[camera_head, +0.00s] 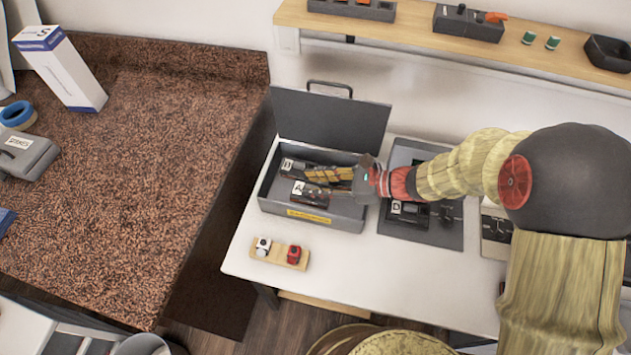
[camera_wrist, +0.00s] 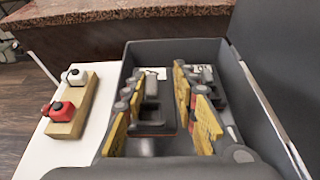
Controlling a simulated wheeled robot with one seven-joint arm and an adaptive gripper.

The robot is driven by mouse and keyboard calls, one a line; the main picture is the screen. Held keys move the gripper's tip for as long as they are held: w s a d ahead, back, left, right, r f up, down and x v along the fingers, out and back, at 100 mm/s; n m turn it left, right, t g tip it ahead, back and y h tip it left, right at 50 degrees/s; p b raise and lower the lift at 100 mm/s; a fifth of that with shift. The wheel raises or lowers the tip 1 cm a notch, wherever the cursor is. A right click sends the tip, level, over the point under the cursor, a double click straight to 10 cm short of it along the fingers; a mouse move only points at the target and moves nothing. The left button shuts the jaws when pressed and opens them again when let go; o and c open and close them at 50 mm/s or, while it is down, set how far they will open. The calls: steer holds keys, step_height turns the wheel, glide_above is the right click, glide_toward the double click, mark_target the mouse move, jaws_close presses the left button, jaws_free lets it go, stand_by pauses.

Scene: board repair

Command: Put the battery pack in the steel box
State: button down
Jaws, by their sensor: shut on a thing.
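The steel box (camera_head: 336,219) is an open grey box on the white table, its lid raised behind it. My gripper (camera_head: 310,184) reaches into it from the right. In the wrist view my gripper (camera_wrist: 160,105) has its yellow-faced fingers on both sides of a dark block with a white label, which I take to be the battery pack (camera_wrist: 150,115). In the head view the battery pack (camera_head: 308,194) shows the letter A and is low inside the box, partly hidden by the fingers. Whether it touches the box floor I cannot tell.
A second dark block marked B (camera_head: 288,165) lies in the box beside my gripper, towards the lid. A wooden strip (camera_head: 280,256) with white and red switches lies in front. A grey panel (camera_head: 424,230) with a block marked D is to the right.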

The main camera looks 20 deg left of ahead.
steer(key=shift+f, duration=0.2)
steer(key=c, duration=1.4)
jaws_free()
steer(key=shift+r, duration=0.1)
steer(key=shift+r, duration=0.4)
steer(key=p+v, duration=0.4)
steer(key=v, duration=0.8)
steer(key=shift+r, duration=0.1)
